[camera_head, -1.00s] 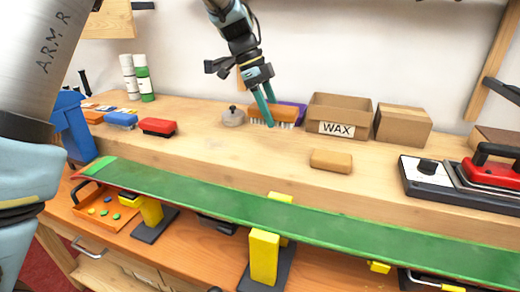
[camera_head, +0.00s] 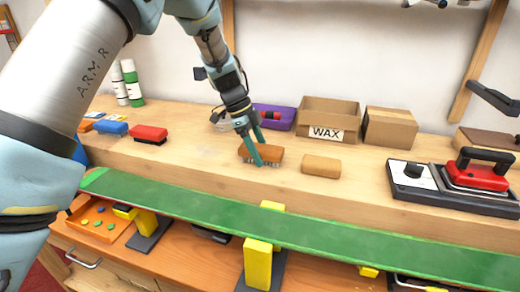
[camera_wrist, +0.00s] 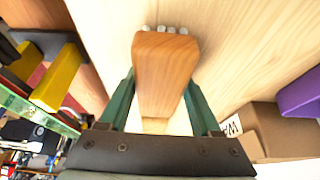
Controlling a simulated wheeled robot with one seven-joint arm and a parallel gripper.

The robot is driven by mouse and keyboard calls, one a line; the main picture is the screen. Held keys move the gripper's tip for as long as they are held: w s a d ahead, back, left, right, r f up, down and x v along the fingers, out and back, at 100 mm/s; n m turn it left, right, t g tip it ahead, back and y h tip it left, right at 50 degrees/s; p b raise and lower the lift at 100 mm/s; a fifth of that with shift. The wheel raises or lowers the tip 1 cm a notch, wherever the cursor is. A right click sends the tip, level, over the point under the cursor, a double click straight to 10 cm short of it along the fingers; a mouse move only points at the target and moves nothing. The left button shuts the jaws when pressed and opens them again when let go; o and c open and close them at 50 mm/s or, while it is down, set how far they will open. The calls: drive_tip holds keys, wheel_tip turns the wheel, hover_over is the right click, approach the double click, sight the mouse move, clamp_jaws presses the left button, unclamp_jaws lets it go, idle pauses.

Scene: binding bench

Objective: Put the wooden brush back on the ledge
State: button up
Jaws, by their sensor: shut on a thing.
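The wooden brush (camera_head: 268,153) is an orange-brown block with pale bristles pointing down. My gripper (camera_head: 256,152) is shut on it, with a teal finger on its near side in the head view. The brush is at or just above the pale wooden ledge (camera_head: 205,165), left of a tan block; I cannot tell whether the bristles touch. In the wrist view the brush (camera_wrist: 165,72) sits between the two green fingers (camera_wrist: 162,108), with bristle tufts showing at its far end.
The tan block (camera_head: 321,166) lies close to the brush's right. Behind stand the WAX box (camera_head: 325,133), a closed carton (camera_head: 390,127) and a purple item (camera_head: 285,122). Red (camera_head: 149,134) and blue (camera_head: 111,128) brushes lie left. A green ski (camera_head: 200,208) runs along the front.

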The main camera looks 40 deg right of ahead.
drive_tip(key=shift+f, duration=0.2)
drive_tip(key=o, duration=1.3)
drive_tip(key=shift+r, duration=0.1)
